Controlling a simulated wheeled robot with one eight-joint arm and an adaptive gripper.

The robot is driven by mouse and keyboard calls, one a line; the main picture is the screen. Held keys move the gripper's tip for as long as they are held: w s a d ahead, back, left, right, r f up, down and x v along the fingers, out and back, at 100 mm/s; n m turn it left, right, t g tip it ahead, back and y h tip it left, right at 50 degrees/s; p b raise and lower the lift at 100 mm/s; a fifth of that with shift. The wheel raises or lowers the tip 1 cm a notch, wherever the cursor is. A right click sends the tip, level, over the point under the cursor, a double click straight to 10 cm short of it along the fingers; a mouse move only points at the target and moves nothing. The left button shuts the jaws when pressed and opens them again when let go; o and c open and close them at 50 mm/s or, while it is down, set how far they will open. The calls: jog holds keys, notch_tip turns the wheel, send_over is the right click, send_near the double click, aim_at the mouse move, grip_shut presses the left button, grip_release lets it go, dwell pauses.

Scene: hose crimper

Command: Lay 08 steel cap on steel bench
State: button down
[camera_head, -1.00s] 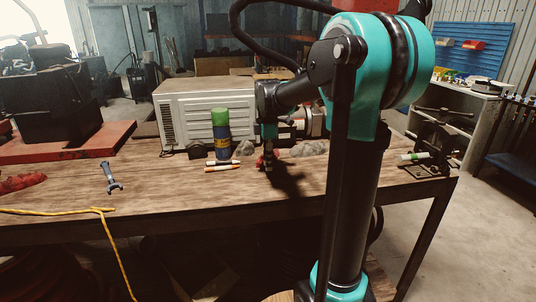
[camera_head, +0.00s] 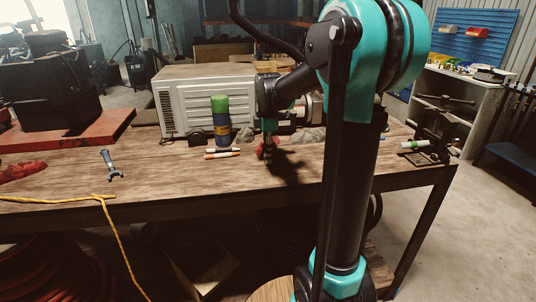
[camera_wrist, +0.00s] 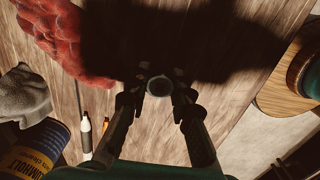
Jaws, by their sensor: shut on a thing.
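My gripper (camera_head: 267,148) reaches down over the wood-topped bench (camera_head: 180,183), in front of the pale ribbed machine. In the wrist view my gripper (camera_wrist: 159,84) is shut on a small round dark cap with a grey rim (camera_wrist: 159,86), held between the fingertips. The cap is too small to make out in the head view. The bench's wood grain fills much of the wrist view, under a broad dark shadow. I cannot tell whether the cap touches the bench.
A red rag (camera_wrist: 66,38), a blue can (camera_wrist: 38,148) and markers (camera_wrist: 86,133) lie near my gripper. The pale machine (camera_head: 185,100) stands behind.

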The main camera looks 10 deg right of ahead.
jog(key=shift+f, duration=0.25)
jog(key=c, duration=1.3)
grip_release()
jog(key=shift+o, duration=0.2)
